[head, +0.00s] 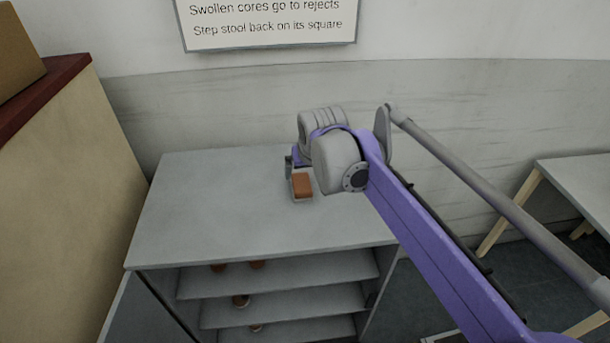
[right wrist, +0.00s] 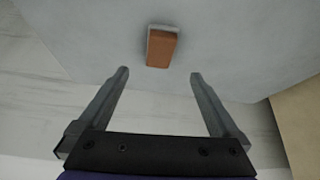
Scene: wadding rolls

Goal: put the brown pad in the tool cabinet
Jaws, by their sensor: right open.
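The brown pad (head: 303,185) lies on the grey top of a cabinet (head: 220,210). It has a brown upper part on a pale base, and it also shows in the right wrist view (right wrist: 162,49). My right gripper (head: 292,165) is above the cabinet top, just behind the pad and partly hidden by my own wrist. In the right wrist view its two fingers (right wrist: 158,76) are apart with nothing between them, and the pad is beyond the fingertips. The cabinet's front is open and shows shelves. My left gripper is not in view.
Several small brown round things (head: 240,300) sit on the cabinet shelves (head: 300,273). A tan unit with a dark red top (head: 60,90) stands at the left, bearing a cardboard box (head: 15,50). A table (head: 585,190) stands at the right. The rest of the cabinet top is clear.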

